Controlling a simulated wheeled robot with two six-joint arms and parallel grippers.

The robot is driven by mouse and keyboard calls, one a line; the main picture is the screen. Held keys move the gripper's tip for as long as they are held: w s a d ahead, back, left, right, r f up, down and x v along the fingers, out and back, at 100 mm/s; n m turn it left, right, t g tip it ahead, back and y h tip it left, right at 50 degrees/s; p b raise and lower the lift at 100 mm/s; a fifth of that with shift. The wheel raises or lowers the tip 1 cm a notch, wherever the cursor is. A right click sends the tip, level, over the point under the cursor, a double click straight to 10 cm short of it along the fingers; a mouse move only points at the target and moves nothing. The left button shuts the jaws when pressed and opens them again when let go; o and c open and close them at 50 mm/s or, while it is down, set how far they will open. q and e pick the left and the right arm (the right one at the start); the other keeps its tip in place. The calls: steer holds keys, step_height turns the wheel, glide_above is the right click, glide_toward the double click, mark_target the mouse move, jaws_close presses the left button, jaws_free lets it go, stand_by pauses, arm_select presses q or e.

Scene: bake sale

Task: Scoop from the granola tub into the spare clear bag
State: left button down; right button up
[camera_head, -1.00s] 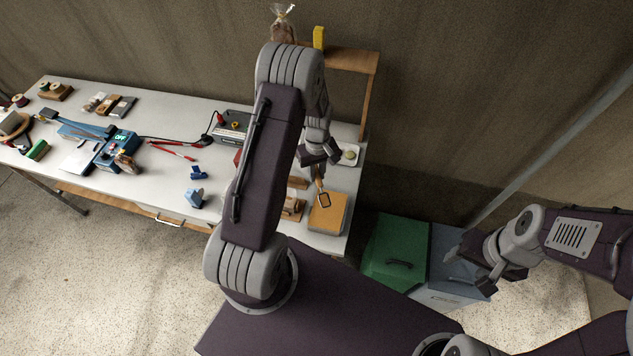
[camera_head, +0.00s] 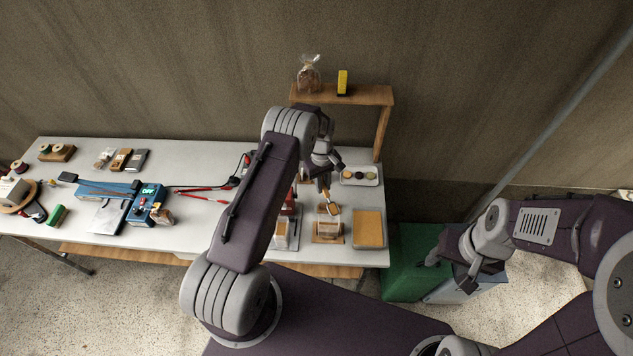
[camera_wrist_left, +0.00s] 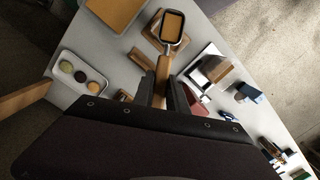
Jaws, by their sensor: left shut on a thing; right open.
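My left gripper (camera_head: 324,172) is shut on the wooden handle of a scoop (camera_head: 334,209), which also shows in the left wrist view (camera_wrist_left: 172,27). The scoop's dark-rimmed head is filled with orange-brown stuff. It hangs over a wooden stand (camera_head: 327,238) with what looks like a clear bag; the bag's mouth is too small to make out. The granola tub (camera_head: 369,228), full of orange-brown granola, stands just right of it at the table's front right corner and shows in the wrist view (camera_wrist_left: 116,10). My right gripper (camera_head: 467,266) is open and empty, beyond the table's right end.
A tray of small round toppings (camera_head: 359,176) lies behind the tub. A wooden shelf (camera_head: 365,95) stands at the back with a tied bag (camera_head: 308,74) and a yellow block (camera_head: 342,82). A blue sealer (camera_head: 150,204) is left. A green box (camera_head: 408,268) stands on the floor.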

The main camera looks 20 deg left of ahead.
arm_select(q)
steer(key=shift+f, duration=0.3)
steer(key=s+a+f+m+t+h+b, duration=0.1)
steer(key=h+b, duration=0.4)
steer(key=b, duration=1.3)
steer(key=s+a+f+m+t+h+b, duration=0.1)
steer(key=t+h+b, duration=0.5)
steer(key=b, duration=1.2)
step_height(320, 180, down, 3)
steer(key=a+m, duration=0.1)
steer(key=m, duration=0.2)
steer(key=shift+a+r+h, duration=0.15)
steer(key=shift+a+h, duration=0.1)
steer(key=shift+h, duration=0.05)
arm_select(e)
step_height(320, 180, down, 36)
steer(key=a, duration=0.1)
steer(key=shift+s, duration=0.35)
